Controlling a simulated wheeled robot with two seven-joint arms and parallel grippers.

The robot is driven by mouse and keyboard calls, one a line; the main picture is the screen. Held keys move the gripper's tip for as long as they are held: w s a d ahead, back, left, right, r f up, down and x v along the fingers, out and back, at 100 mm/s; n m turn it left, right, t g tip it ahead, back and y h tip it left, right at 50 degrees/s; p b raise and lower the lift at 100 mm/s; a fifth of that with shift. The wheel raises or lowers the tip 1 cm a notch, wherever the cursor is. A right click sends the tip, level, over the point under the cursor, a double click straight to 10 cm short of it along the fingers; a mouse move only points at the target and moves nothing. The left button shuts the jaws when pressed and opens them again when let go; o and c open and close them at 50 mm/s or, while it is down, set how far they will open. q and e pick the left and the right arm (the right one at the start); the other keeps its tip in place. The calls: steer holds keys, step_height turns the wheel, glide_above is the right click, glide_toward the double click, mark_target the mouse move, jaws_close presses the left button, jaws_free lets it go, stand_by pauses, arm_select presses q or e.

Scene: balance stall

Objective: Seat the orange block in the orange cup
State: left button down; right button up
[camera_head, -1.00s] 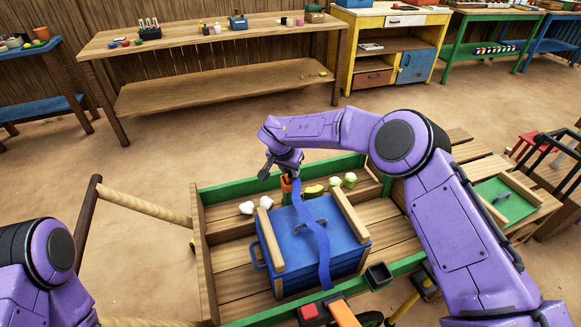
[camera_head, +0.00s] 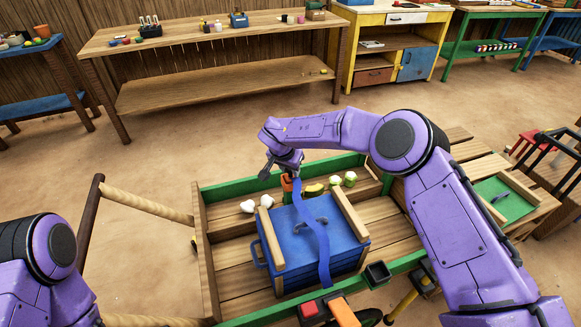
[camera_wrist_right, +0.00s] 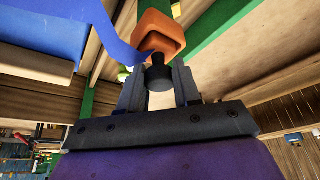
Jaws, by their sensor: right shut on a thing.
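My right gripper (camera_head: 287,171) is at the back of the wooden cart, pointing down over an orange square piece (camera_head: 286,186). In the right wrist view my right gripper (camera_wrist_right: 160,88) is shut on a short dark cylinder (camera_wrist_right: 160,75). The orange square piece (camera_wrist_right: 160,27) lies just beyond that cylinder, with a raised rim and an orange inside. I cannot tell where the cup ends and the block begins, or how deep the block sits. My left gripper is out of view; only the left arm shows at lower left.
A blue box (camera_head: 320,255) with wooden battens and a blue strap (camera_head: 318,240) stands close in front of the gripper. White, yellow and green pieces lie beside it. A black cup (camera_head: 377,274), a red piece (camera_head: 309,310) and an orange piece (camera_head: 342,312) are at the front rail.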

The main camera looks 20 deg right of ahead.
steer(key=o, duration=1.1)
